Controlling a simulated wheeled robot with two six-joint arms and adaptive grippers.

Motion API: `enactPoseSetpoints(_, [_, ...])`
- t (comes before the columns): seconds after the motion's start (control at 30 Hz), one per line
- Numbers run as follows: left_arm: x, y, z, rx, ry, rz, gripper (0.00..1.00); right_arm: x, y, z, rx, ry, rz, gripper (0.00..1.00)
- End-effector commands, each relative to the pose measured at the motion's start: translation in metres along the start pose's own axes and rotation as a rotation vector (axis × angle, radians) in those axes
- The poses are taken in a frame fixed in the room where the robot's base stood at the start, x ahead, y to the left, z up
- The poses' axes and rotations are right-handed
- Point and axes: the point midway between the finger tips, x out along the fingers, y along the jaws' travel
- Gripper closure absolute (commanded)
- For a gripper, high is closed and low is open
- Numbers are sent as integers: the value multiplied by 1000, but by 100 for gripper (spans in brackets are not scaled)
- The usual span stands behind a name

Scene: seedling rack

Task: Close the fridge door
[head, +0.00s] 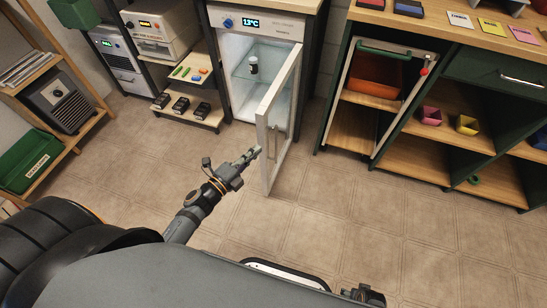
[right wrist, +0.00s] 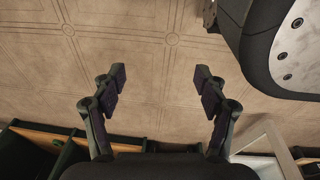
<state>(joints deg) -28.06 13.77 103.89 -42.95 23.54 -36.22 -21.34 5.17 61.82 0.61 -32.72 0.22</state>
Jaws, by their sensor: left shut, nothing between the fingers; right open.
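The white fridge (head: 265,27) stands at the back with a blue display on its top panel. Its white-framed door (head: 280,125) stands wide open and juts out towards me. A small dark jar with a white label (head: 253,65) sits on a shelf inside. My left gripper (head: 254,154) is shut and empty, close to the left face of the door near its outer edge; I cannot tell whether it touches. My right gripper (right wrist: 160,85) is open and empty above the floor in the right wrist view. In the head view only a bit of the right arm shows at the bottom.
A wooden-shelved cabinet (head: 440,95) with a green drawer stands to the right, with pots on its shelves. Low shelves with small dark devices (head: 190,107) stand left of the fridge. A green crate (head: 28,160) sits far left. The tiled floor (head: 350,210) is clear.

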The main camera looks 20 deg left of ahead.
Motion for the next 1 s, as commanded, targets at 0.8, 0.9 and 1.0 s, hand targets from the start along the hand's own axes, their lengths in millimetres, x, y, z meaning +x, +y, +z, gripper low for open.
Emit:
enactPoseSetpoints(0.8, [96,-5,12,21,10,-8,100,4,0,19,0,-12,1,27])
enactPoseSetpoints(0.9, [92,-6,24,19,10,-10,100,4,0,14,0,-8,1,27])
enactPoseSetpoints(1.0, [89,-7,32,17,10,-10,100,1,0,6,0,-2,0,27])
